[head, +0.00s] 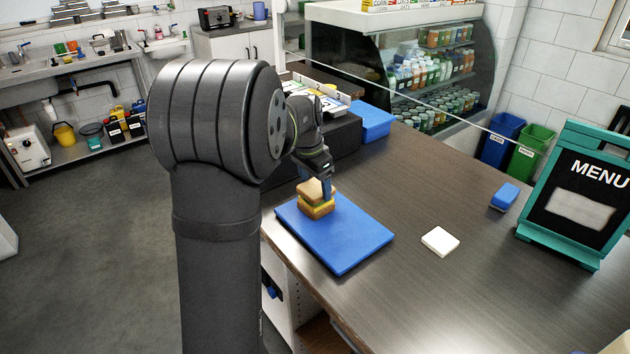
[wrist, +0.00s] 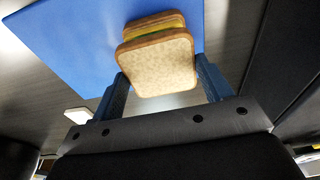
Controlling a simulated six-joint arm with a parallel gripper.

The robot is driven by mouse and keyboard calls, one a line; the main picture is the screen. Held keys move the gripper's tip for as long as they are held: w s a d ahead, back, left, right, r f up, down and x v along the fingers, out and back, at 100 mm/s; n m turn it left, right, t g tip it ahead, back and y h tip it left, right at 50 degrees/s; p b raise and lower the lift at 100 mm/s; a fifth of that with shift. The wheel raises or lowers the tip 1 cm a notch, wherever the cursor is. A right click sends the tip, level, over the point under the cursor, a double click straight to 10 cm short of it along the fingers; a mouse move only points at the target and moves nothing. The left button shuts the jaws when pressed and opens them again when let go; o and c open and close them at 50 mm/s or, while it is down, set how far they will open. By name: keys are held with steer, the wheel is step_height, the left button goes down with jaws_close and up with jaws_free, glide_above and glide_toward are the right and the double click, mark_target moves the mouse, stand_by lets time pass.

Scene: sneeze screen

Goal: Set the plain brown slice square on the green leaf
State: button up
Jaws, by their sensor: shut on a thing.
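The plain brown slice (wrist: 157,68) is on top of a small stack, its pale tan face toward the wrist camera. Below it a green and yellow layer (wrist: 153,33) shows as a thin band, with the green leaf hard to tell apart. Another brown slice (head: 319,212) is at the bottom, on the blue board (head: 345,243). My gripper (head: 322,184) is at the stack, pointing down, its blue fingers on either side of the top slice in the wrist view (wrist: 165,88). It is shut on that slice. I see no clear gap between slice and filling.
A white square block (head: 440,241) lies on the counter right of the board. A blue block (head: 505,196) and a menu stand (head: 577,200) are farther right. A blue tray (head: 372,122) is behind. The counter between board and menu stand is mostly clear.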

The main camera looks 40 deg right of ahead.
steer(key=shift+f, duration=0.1)
steer(key=o, duration=1)
steer(key=shift+o, duration=0.2)
step_height(320, 180, up, 17)
steer(key=a, duration=0.2)
steer(key=shift+a, duration=0.3)
steer(key=d+f, duration=0.1)
steer(key=f, duration=1)
steer(key=d+f, duration=0.1)
steer(key=f, duration=0.5)
steer(key=shift+d, duration=0.3)
steer(key=shift+r, duration=0.1)
steer(key=shift+r, duration=0.15)
